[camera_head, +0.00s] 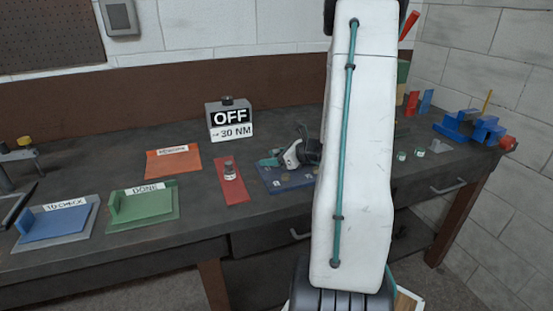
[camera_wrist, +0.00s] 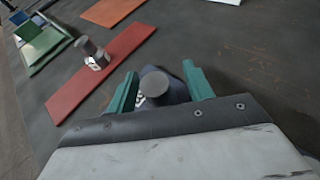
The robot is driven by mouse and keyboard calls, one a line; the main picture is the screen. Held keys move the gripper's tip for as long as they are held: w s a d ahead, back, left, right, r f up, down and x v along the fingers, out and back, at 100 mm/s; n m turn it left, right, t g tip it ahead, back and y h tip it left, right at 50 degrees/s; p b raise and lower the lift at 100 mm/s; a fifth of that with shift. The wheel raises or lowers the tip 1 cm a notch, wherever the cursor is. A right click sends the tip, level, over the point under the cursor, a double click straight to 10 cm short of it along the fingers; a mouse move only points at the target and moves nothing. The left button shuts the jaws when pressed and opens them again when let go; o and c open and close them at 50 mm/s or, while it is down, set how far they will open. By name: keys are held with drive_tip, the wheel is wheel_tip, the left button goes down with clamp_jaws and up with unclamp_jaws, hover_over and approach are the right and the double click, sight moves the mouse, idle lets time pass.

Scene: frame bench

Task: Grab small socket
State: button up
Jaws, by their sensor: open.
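My gripper (camera_wrist: 160,70) is open, with its teal fingers apart. A grey, round-topped socket (camera_wrist: 155,84) shows in the gap between them in the wrist view; I cannot tell whether a finger touches it. It stands over the blue tray (camera_wrist: 177,72), which is mostly hidden by the fingers. In the head view my gripper (camera_head: 272,161) hangs low over the blue tray (camera_head: 300,182), where small pieces and white marks show. My arm covers the tray's right side. I cannot tell from its label which socket is the small one.
A metal piece (camera_head: 229,170) stands on the red mat (camera_head: 235,195) left of the tray. An orange mat (camera_head: 173,162), green DONE stand (camera_head: 143,203) and blue stand (camera_head: 56,223) lie further left. The OFF box (camera_head: 230,119) stands behind. A blue vise (camera_head: 468,128) is at right.

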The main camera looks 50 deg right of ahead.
drive_tip(key=c, duration=1)
